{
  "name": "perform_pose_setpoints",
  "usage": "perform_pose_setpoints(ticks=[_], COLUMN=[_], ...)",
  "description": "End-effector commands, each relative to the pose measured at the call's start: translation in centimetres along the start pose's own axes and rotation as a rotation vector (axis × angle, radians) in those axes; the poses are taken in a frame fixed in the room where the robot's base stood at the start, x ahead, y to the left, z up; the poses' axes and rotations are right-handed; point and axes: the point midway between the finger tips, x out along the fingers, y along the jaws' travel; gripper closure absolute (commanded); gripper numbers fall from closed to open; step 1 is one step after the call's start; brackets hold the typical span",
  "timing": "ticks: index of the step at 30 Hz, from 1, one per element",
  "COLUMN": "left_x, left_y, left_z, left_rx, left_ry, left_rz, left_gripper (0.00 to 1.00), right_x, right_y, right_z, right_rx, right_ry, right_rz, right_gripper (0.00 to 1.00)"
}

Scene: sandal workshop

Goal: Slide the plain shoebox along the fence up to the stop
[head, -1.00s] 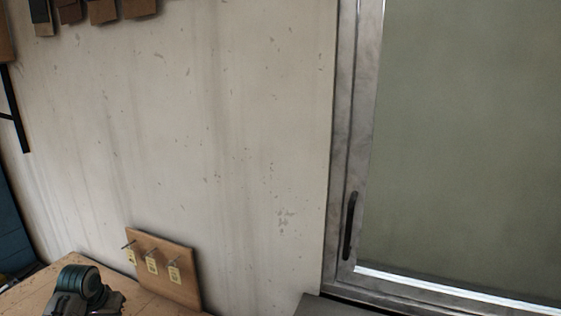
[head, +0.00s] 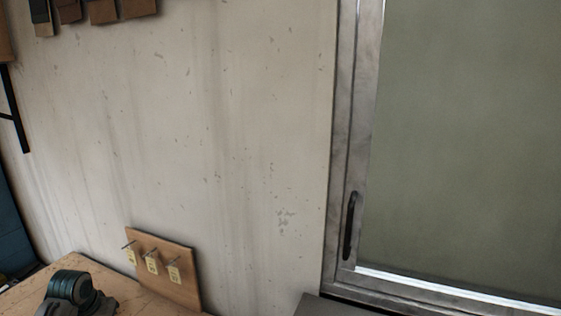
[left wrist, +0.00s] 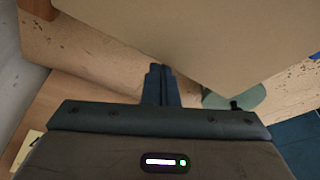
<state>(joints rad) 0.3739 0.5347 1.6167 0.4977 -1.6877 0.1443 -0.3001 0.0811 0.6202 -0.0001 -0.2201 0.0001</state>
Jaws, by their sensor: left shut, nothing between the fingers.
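In the left wrist view my left gripper (left wrist: 162,72) is shut and empty, its dark fingers together. A large plain tan surface (left wrist: 200,35), which looks like the plain shoebox, fills the top of that view just beyond the fingertips. I cannot tell whether the fingertips touch it. The head view does not show the box, the fence or the stop. My right gripper is in neither view.
The head view shows a wooden bench top (head: 30,296) at the lower left. A wooden board with hooks and yellow tags (head: 165,270) leans by the wall. A framed window (head: 460,150) is at right. A green round thing (left wrist: 240,98) lies beside the gripper.

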Motion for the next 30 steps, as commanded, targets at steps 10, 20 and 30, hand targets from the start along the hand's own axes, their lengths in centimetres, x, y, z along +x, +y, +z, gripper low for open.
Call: perform_pose_setpoints(ticks=[10, 20, 30], left_x=[-0.2, -0.3, -0.5], left_y=[-0.4, -0.8, -1.1], left_z=[0.6, 1.2, 1.7], left_rx=[0.000, -0.001, -0.001], left_ry=[0.000, 0.000, 0.000], left_rz=[0.000, -0.001, 0.000], left_gripper=[1.00, 1.00, 1.00], right_x=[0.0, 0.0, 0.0], right_y=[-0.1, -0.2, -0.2], right_z=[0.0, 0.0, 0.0], right_rx=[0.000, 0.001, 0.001], right_ry=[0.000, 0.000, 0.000], right_rz=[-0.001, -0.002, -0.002], right_gripper=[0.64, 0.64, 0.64])
